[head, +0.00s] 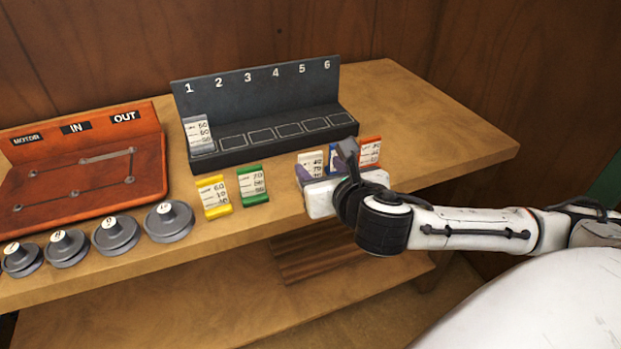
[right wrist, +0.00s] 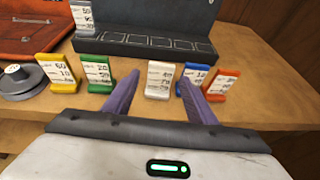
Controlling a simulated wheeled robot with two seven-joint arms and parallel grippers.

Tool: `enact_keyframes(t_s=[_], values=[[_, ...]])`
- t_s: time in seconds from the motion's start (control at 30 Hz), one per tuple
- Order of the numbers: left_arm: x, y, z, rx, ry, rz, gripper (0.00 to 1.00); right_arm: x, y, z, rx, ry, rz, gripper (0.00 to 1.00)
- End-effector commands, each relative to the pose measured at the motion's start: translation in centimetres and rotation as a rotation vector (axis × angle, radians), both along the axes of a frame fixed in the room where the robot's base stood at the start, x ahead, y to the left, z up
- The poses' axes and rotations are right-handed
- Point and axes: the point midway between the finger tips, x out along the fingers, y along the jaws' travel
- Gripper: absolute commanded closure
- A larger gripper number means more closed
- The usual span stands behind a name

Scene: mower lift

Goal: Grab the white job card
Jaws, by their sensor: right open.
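The white job card (head: 313,160) stands on the table, right of the green card, its lower part hidden by my right gripper in the head view. In the right wrist view the white card (right wrist: 160,79) stands upright, with printed numbers on its face. My right gripper (right wrist: 159,90) is open, with one purple finger on either side of the white card's line and the card at or just beyond the tips. I cannot tell whether they touch. In the head view the right gripper (head: 320,174) is low at the table's front. My left gripper is not in view.
A blue card (right wrist: 192,80) and an orange card (right wrist: 220,84) stand close on the right. Green (head: 252,185) and yellow (head: 213,196) cards stand left. Behind is a dark numbered rack (head: 255,90) with a grey card in slot 1. Grey weights (head: 168,221) and a red board (head: 85,180) are left.

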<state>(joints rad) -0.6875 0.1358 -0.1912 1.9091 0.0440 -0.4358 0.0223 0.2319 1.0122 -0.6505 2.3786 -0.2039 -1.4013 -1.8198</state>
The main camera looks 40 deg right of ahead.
Motion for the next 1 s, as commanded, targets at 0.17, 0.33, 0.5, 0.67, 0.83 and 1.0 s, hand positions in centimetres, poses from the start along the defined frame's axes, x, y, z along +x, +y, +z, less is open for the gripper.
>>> enact_keyframes(t_s=[0.17,0.33,0.5,0.67,0.83,1.0], values=[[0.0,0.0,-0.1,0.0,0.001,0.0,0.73,2.3,-0.8,-1.0,0.003,-0.001,-0.002,0.48],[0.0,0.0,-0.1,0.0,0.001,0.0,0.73,3.3,-1.1,-1.4,0.006,-0.001,-0.002,0.48],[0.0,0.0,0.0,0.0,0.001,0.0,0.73,5.5,-2.1,-2.2,0.007,0.0,-0.005,0.48],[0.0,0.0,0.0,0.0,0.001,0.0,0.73,7.1,-2.6,-3.0,0.008,0.0,-0.002,0.48],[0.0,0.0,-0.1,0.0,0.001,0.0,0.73,7.5,-2.7,-3.1,0.007,0.0,0.0,0.48],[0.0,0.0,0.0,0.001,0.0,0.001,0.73,7.4,-2.7,-3.2,0.007,0.001,0.0,0.59]])
